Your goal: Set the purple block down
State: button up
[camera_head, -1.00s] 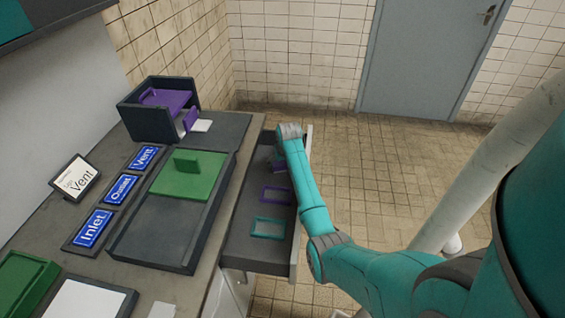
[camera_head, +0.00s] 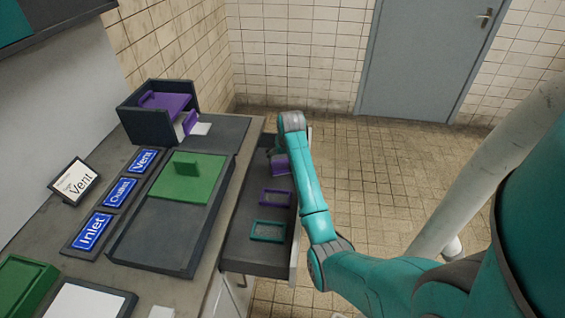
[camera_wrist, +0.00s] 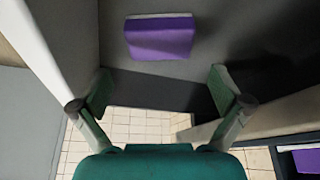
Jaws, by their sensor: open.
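The purple block (camera_head: 281,167) sits in the far part of the open drawer (camera_head: 252,212), partly hidden behind my arm in the head view. In the wrist view the purple block (camera_wrist: 160,38) lies on the dark drawer floor with a pale strip along one edge. My gripper (camera_wrist: 161,90) is open and empty, its two fingers spread wide. The block is beyond the fingertips, with a visible gap and no contact. My fingers are hidden behind the arm in the head view.
The drawer also holds a purple frame (camera_head: 276,197) and a teal frame (camera_head: 268,231). On the counter stand a dark box (camera_head: 148,126) with purple parts, a tray (camera_head: 150,240) with a green plate (camera_head: 188,178), and blue signs (camera_head: 92,231). Floor to the right is clear.

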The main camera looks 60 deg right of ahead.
jog(key=shift+v, duration=2.15)
